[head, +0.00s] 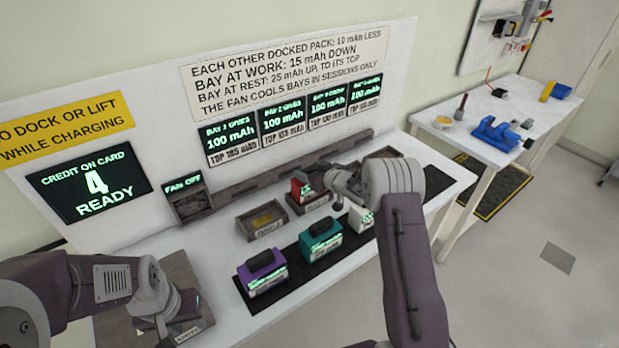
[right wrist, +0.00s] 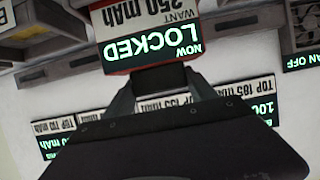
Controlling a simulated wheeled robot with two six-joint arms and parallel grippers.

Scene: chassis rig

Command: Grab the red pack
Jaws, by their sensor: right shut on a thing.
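The red pack (head: 297,190) sits in a bay tray (head: 312,206) on the white bench in the head view, partly hidden by my right gripper (head: 318,193). In the right wrist view, the pack's label (right wrist: 150,48) appears upside down and reads "LOCKED" and "WANT 250 mAh". My right gripper (right wrist: 165,82) is shut on the pack's dark handle. My left gripper (head: 170,325) is low at the left, over a dark boxy unit (head: 185,270); its finger opening is unclear.
A purple pack (head: 262,273), a teal pack (head: 321,239) and a white pack (head: 360,218) stand on a black mat in front. An open bay tray (head: 262,222) lies left of the red pack. A card display (head: 90,182) reads "4 READY"; the fan display (head: 183,184) reads off.

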